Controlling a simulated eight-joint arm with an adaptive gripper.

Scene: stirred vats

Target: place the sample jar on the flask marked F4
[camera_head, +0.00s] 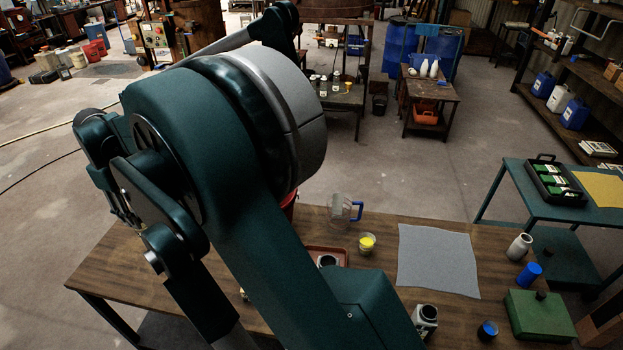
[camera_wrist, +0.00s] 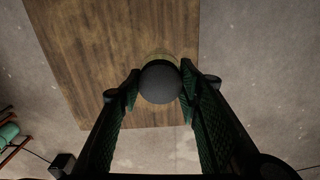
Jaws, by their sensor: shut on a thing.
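In the wrist view, my gripper (camera_wrist: 160,92) is shut on a round thing with a dark grey top, which I take to be the sample jar (camera_wrist: 160,78). A pale yellowish edge shows behind its top. The wooden table (camera_wrist: 105,50) lies below it, with bare floor past the table's edge. I cannot tell how high the jar is held. In the head view my arm hides the gripper and the jar. I can read no F4 mark in either view, so I cannot tell which vessel is the flask.
On the table (camera_head: 130,270) stand a clear jug (camera_head: 342,208), a cup with yellow contents (camera_head: 367,243), a reddish tray (camera_head: 342,251), a grey cloth (camera_head: 437,262), a pale jar (camera_head: 519,247), a blue cylinder (camera_head: 529,274) and a green box (camera_head: 538,318). The table's left part looks mostly clear.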

